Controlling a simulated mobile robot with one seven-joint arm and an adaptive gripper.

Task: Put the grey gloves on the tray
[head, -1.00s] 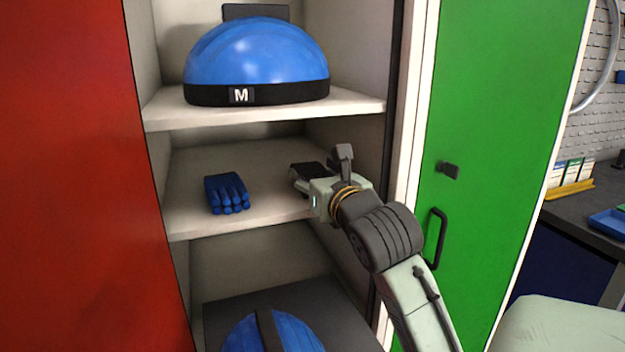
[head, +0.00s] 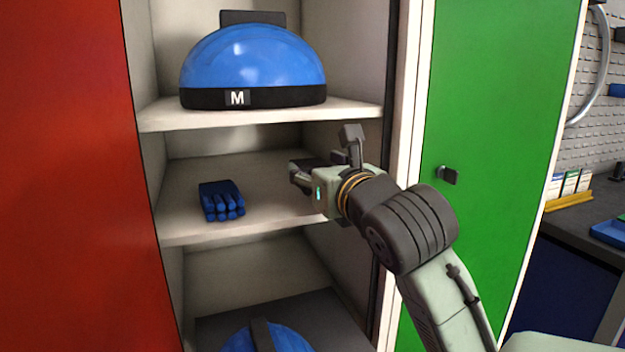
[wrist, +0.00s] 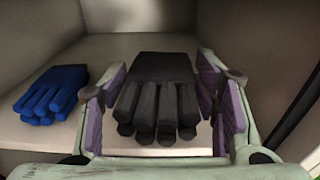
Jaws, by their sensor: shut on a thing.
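The grey gloves (wrist: 158,98), dark and with the fingers toward me, lie between the two purple-padded fingers of my gripper (wrist: 162,115) in the wrist view. My gripper is shut on them at the middle shelf of the locker. In the head view my gripper (head: 303,174) is at the right side of that shelf and hides most of the gloves. I cannot tell how far they are above the shelf. A blue tray (head: 610,233) is partly visible on the dark bench at the right edge.
Blue gloves (head: 221,200) lie on the middle shelf (head: 180,222), left of my gripper. A blue helmet marked M (head: 253,65) sits on the shelf above; another blue helmet (head: 240,340) is below. The green door (head: 480,130) stands between the locker opening and the bench.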

